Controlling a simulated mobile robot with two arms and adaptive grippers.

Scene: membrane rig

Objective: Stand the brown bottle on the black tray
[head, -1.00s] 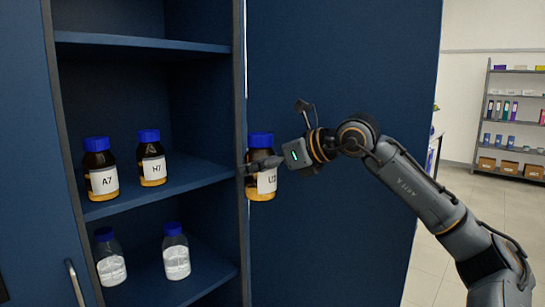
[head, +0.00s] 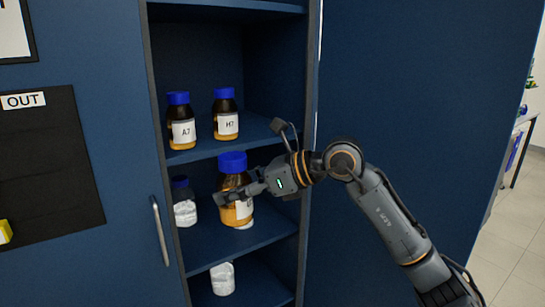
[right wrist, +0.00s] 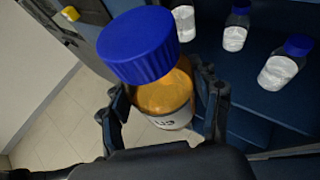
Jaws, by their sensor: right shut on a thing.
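My right gripper (head: 248,193) is shut around the brown bottle (head: 240,212), which has a blue cap, amber contents and a white label. The bottle hangs nearly upright in front of the open cabinet. In the right wrist view the bottle (right wrist: 165,97) sits between the fingers, with pale floor behind it. Part of its label is hidden by a finger in the head view. A black panel (head: 50,165) marked OUT shows on the blue surface at the left; I cannot tell whether it is the tray. My left gripper is not in view.
Brown bottles A7 (head: 181,120) and H7 (head: 226,114) stand on the shelf (head: 225,142) above. Clear bottles with white contents (right wrist: 235,27) stand lower, close behind the held bottle. A door handle (head: 160,230) sticks out left of the opening. A yellow object (head: 5,232) is at the far left.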

